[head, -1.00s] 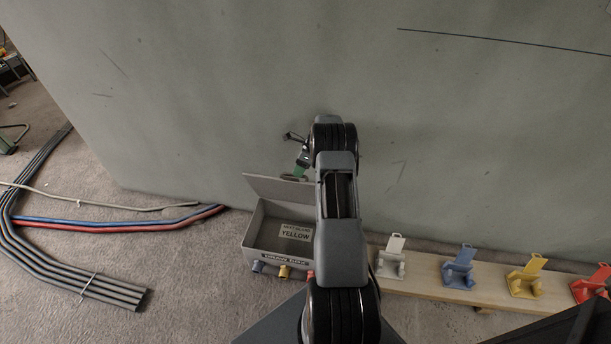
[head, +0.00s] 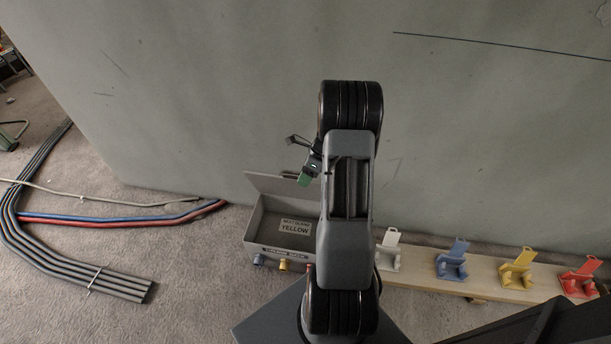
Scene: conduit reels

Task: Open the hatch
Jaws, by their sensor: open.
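The hatch appears to be the raised grey lid (head: 283,188) of a grey box (head: 262,232) on the floor by the wall. The lid stands tilted up at the back, so the box is open. Inside lies a label (head: 294,227) with the word YELLOW. Blue and yellow round fittings show on its front, and a red one is partly hidden by my arm. My gripper (head: 297,160) is small in the head view, above the lid's right end and left of my arm. Its fingers look apart, with a green part below. I cannot tell whether it touches the lid.
A wooden board (head: 415,275) at right carries white, blue, yellow and red brackets. Grey conduits (head: 75,262) and blue and red cables (head: 120,221) lie on the carpet at left. The large grey-green wall (head: 220,90) stands close behind.

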